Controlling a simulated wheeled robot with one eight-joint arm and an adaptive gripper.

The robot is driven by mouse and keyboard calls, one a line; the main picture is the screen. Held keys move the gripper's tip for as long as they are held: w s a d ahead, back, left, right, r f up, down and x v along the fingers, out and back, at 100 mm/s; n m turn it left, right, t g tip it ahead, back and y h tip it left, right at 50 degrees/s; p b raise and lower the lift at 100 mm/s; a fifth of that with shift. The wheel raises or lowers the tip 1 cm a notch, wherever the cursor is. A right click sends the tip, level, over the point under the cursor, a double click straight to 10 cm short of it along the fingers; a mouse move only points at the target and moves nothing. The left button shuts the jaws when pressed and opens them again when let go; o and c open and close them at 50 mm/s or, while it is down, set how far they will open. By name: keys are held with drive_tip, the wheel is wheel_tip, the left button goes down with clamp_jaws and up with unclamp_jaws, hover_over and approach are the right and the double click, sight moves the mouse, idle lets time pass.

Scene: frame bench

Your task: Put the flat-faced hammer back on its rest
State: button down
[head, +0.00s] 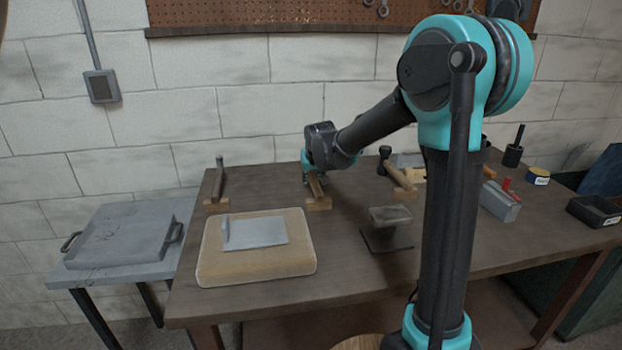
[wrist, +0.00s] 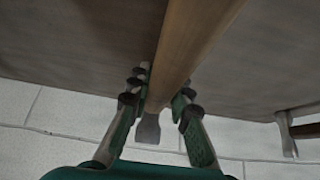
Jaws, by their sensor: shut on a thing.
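My gripper (head: 313,179) is over the back middle of the bench. It is shut on a wooden-handled tool, apparently the hammer. In the wrist view my gripper's fingers (wrist: 160,105) close on both sides of the wooden handle (wrist: 195,40), near a narrow grey metal end (wrist: 148,129). The shape of the hammer's face is not clear, being partly hidden by the fingers.
A dark-headed hammer (head: 384,155) lies on a rest at the right. A tan board with a grey plate (head: 262,233) and a dark stand (head: 388,240) occupy the front. Bare bench (head: 345,255) lies between them.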

sight(315, 181)
drive_tip(key=c, duration=1.4)
unclamp_jaws()
drive_tip(key=shift+f, duration=0.1)
drive_tip(key=v, duration=1.2)
drive_tip(key=shift+d, duration=0.1)
